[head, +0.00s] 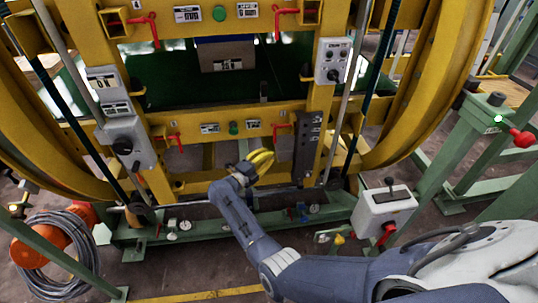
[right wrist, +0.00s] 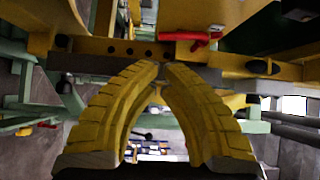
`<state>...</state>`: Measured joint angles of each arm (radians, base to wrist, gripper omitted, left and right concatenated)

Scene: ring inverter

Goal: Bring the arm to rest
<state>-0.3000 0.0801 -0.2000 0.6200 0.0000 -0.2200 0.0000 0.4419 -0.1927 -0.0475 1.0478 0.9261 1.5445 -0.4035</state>
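My right arm reaches in from the lower right of the head view. Its gripper (head: 264,160) has yellow curved fingers and is in front of the lower part of the yellow ring frame (head: 400,150). In the right wrist view the two ribbed yellow fingers (right wrist: 160,68) curve in and come together at the tips. The gripper looks shut, with nothing seen held between the fingers. My left arm and gripper do not show in either view.
A lower yellow crossbar with red levers (head: 281,129) lies close by the gripper. A grey control box (head: 384,208) with a black lever stands near my right forearm. Green beams (head: 150,237) run along the base. A coiled grey cable (head: 52,255) hangs at lower left.

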